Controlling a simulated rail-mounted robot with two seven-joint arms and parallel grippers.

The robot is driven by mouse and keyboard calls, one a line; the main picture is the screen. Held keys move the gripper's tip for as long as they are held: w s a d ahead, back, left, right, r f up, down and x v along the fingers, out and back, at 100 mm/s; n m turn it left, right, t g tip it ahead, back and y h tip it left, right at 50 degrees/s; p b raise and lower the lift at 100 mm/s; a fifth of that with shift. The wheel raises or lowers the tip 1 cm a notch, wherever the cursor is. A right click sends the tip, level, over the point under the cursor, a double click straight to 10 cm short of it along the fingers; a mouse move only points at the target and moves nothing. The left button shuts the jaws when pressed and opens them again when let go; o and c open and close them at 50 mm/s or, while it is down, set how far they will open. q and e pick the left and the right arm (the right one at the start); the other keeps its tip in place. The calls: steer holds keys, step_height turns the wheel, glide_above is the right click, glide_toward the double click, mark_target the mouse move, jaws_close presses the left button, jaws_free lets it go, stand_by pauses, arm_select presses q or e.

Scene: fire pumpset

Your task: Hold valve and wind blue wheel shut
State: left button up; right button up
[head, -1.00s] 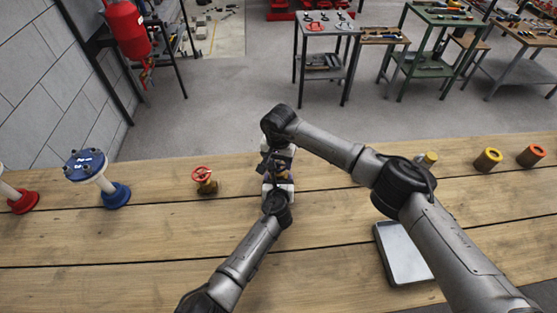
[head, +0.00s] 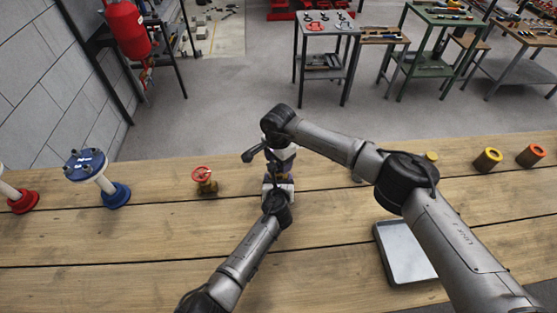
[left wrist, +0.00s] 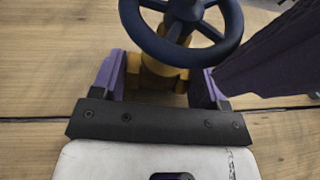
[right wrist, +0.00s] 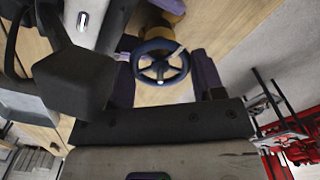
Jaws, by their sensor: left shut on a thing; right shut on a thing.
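The valve has a brass body (left wrist: 155,80) and a dark blue handwheel (left wrist: 150,45). In the left wrist view my left gripper (left wrist: 158,84) has its purple fingers closed on both sides of the brass body. In the right wrist view the blue wheel (right wrist: 160,68) lies between the purple fingers of my right gripper (right wrist: 165,78), which is shut on it. In the head view the right gripper (head: 281,158) is just above the left gripper (head: 278,185), and the two largely hide the valve.
A red-wheeled valve (head: 204,180) stands left on the wooden bench (head: 130,240). Beyond it are a blue flanged pipe piece (head: 115,194) and a red one (head: 22,201). A grey tray (head: 405,252) lies at right, with yellow (head: 488,160) and orange (head: 531,155) cylinders behind.

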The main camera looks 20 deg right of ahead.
steer(key=shift+m, duration=0.6)
steer(key=o, duration=0.9)
steer(key=shift+o, duration=0.2)
step_height(320, 180, up, 12)
stand_by(0.4)
